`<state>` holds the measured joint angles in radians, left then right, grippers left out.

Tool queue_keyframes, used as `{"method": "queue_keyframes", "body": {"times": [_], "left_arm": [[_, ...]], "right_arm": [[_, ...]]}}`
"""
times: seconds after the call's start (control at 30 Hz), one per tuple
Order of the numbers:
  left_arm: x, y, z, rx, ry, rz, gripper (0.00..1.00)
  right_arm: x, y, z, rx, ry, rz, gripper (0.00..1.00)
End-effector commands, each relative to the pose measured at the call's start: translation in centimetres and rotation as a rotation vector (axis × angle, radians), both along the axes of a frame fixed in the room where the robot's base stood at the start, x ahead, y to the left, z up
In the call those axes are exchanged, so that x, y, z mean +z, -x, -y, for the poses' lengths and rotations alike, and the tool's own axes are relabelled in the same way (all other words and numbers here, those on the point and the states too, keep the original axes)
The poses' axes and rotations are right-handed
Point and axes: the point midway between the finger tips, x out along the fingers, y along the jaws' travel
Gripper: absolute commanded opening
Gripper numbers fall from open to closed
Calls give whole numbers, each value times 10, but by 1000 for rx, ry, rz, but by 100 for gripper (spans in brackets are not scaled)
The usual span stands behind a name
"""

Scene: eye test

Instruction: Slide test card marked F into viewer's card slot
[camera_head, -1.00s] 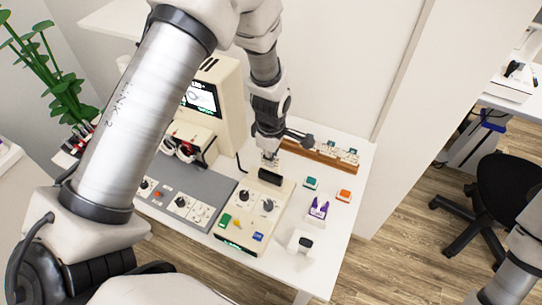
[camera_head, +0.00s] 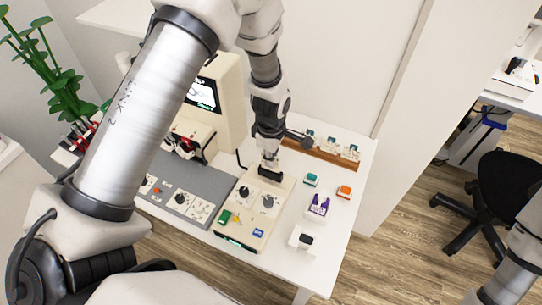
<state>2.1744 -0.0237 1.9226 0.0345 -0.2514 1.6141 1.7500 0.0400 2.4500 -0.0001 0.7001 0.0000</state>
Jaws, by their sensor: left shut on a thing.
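My left gripper (camera_head: 270,153) reaches down at the middle of the table, shut on a small pale thing (camera_head: 270,162) that looks like a card. Its letter is too small to read. The held thing is just above or at a black slot-like block (camera_head: 271,173) at the back of a cream control box (camera_head: 236,229); I cannot tell whether it is inside. A cream viewer with a lit screen (camera_head: 203,94) stands to the left, partly hidden by my left arm. A wooden rack (camera_head: 342,160) with several cards stands behind and right of the gripper. My right gripper is out of view.
A grey panel (camera_head: 217,183) with dials lies left of the control box. On the right are a green block (camera_head: 311,180), an orange block (camera_head: 344,191), a purple-and-white item (camera_head: 319,205) and a white holder with a black top (camera_head: 304,240). The table's right edge is clear.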

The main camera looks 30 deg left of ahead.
Motion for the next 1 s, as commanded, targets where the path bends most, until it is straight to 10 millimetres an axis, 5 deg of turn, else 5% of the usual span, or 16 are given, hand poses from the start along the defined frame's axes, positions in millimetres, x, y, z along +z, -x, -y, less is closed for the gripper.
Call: {"method": "queue_keyframes", "body": {"times": [1.0], "left_arm": [[-32, 0, 0, 0, 0, 0, 0]], "right_arm": [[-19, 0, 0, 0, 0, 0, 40]]}}
